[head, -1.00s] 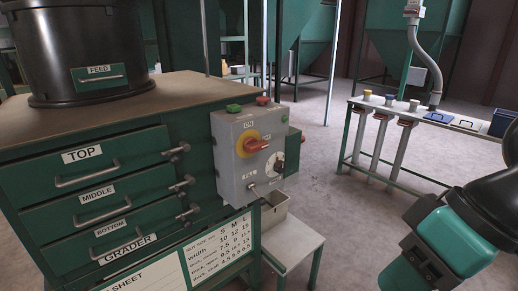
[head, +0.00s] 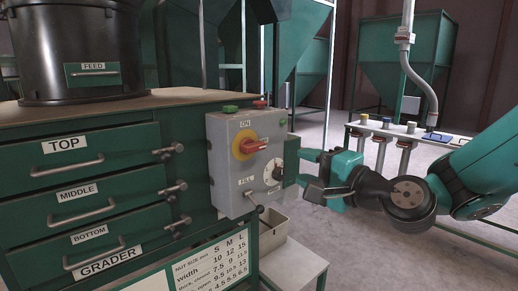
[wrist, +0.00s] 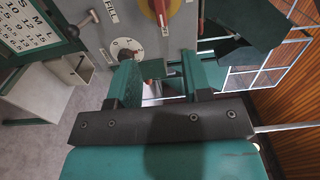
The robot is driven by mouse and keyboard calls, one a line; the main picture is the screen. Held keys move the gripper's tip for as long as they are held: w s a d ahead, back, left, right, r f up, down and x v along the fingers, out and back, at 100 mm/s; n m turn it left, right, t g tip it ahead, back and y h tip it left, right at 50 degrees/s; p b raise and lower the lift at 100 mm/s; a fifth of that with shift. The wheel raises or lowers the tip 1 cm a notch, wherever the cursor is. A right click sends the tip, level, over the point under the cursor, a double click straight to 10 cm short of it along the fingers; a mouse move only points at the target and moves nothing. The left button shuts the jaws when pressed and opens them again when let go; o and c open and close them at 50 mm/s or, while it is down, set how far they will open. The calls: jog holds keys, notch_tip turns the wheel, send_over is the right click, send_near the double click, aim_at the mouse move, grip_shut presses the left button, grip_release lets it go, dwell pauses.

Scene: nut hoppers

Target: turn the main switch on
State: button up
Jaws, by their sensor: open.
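The main switch (head: 246,147) is a red handle on a yellow disc, on the front of the grey control box (head: 232,188). An ON label sits above the disc, and the handle lies roughly level, pointing right. In the wrist view the yellow disc and red handle (wrist: 160,8) are cut by the top edge. My gripper (head: 308,172) is open and empty, right of the box, near the height of the dial and slightly below the switch. I see no contact with the switch.
A dial (head: 273,171) and a lever (head: 257,208) marked FILL are lower on the box. Green and red buttons (head: 230,109) are on top. The grader drawers (head: 85,160) are left. A small bin (head: 272,228) on a stand is below. A bench stands behind my arm.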

aim_at(257, 149)
jog(key=p+x, duration=0.4)
jog(key=x, duration=1)
jog(key=shift+w+a, duration=0.1)
jog(key=shift+w, duration=0.05)
jog(key=shift+f, duration=0.1)
grip_shut()
